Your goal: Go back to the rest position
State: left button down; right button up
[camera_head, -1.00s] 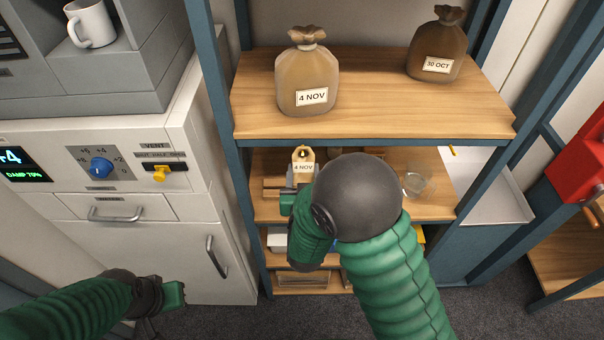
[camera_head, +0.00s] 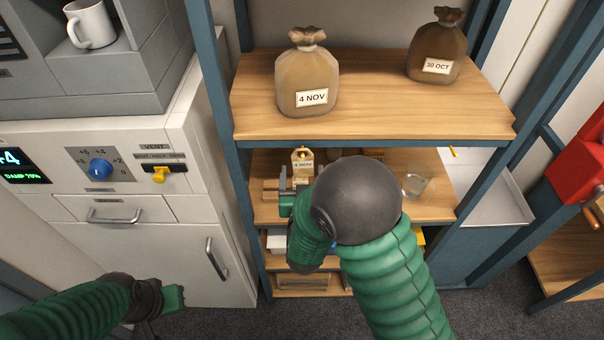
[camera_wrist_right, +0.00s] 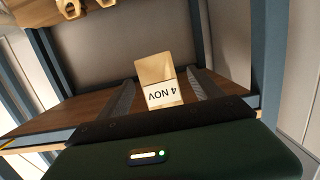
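My right gripper (camera_head: 293,180) reaches into the middle shelf. Gaps show on both sides of that piece, so the gripper looks open. The labelled piece also shows in the head view (camera_head: 302,164), upright at the shelf's left. My dark, round right arm joint hides part of the shelf. My left gripper (camera_head: 173,298) is low at the left, before the white cabinet, away from the shelves; its fingers are unclear.
On the upper shelf (camera_head: 370,115) stand a tied bag labelled "4 NOV" (camera_head: 306,75) and a darker bag labelled "30 OCT" (camera_head: 437,48). A clear dish (camera_head: 416,185) sits right on the middle shelf. Blue shelf posts flank my right arm; a red machine (camera_head: 580,160) is at far right.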

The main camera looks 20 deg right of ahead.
jog(key=o, duration=0.6)
jog(key=shift+c, duration=0.2)
jog(key=f+p+v, duration=0.2)
jog(key=p+v, duration=0.4)
jog(key=v, duration=0.7)
jog(key=shift+a, duration=0.15)
dwell(0.8)
